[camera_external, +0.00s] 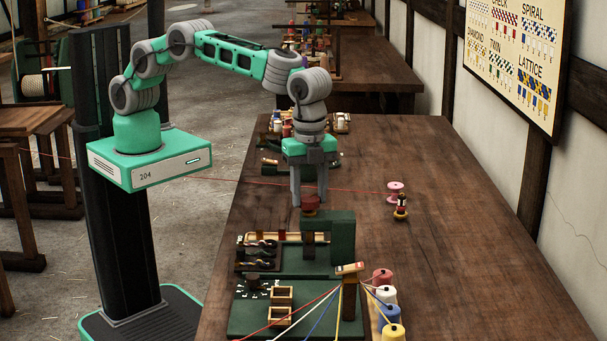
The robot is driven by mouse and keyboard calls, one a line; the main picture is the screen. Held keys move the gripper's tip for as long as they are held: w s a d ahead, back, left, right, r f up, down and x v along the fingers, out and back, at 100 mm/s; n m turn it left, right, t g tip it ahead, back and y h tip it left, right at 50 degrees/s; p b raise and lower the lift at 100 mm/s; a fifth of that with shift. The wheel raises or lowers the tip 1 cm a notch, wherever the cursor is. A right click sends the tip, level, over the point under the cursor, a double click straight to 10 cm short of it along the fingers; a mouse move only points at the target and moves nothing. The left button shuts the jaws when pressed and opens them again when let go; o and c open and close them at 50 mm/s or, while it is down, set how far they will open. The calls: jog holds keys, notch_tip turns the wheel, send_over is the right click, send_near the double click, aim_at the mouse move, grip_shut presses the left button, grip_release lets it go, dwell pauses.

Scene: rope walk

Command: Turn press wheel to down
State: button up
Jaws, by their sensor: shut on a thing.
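The press (341,240) is a dark green frame standing on a green board on the table (460,230). The press wheel (310,203) is a small dark red round piece at the top of the press. My gripper (310,197) reaches straight down from above, with its grey fingers closed on the wheel. The fingers partly cover the wheel, and its turn angle cannot be made out. The area under the press arm is partly hidden.
Red, white, blue and yellow spools (386,312) stand at the front, with coloured strands running left over a green board (262,318). A pink spool (395,188) and a small figure-like bobbin (401,208) stand right of the press. The table's right side is clear.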

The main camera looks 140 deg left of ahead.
aim_at(310, 198)
jog(key=m, duration=0.5)
jog(key=shift+r+m, duration=0.1)
jog(key=shift+m, duration=0.3)
dwell(0.4)
jog(key=o, duration=1.4)
notch_tip(310, 198, up, 7)
jog(key=shift+r+b, duration=0.1)
jog(key=shift+b, duration=0.6)
jog(key=shift+r, duration=0.25)
